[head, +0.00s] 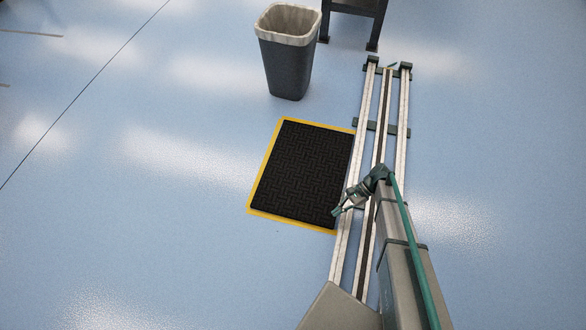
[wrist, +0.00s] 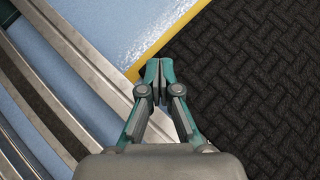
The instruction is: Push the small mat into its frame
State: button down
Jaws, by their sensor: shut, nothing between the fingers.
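The small mat (head: 304,172) is a black rectangle with a raised tread pattern, flat on the blue floor left of my rail. A yellow border, the frame (head: 264,164), shows along its left, far and near sides. Along the rail side I see no clear yellow strip, and I cannot tell whether the mat covers it. My gripper (head: 337,211) is shut and empty, low at the mat's near right corner. In the wrist view the closed fingertips (wrist: 158,75) are beside the yellow strip (wrist: 172,38) and the mat (wrist: 255,80); contact is unclear.
My rail runs along the mat's right side, very near it. A grey bin (head: 286,68) with a pale liner stands beyond the mat's far edge. Dark legs of a piece of furniture (head: 352,8) stand at the top. The floor left of the mat is clear.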

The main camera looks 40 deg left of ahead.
aim_at(311, 192)
jog(key=w+a+f, duration=0.1)
jog(key=a, duration=0.4)
jog(key=w+a+f+m+y, duration=0.1)
jog(key=a, duration=0.4)
jog(key=w+a+f+m+y, duration=0.1)
jog(key=a+f, duration=0.1)
jog(key=a, duration=0.3)
jog(key=shift+w+a, duration=0.35)
jog(key=shift+w, duration=0.05)
jog(key=shift+s+d+r, duration=0.15)
jog(key=shift+d, duration=0.15)
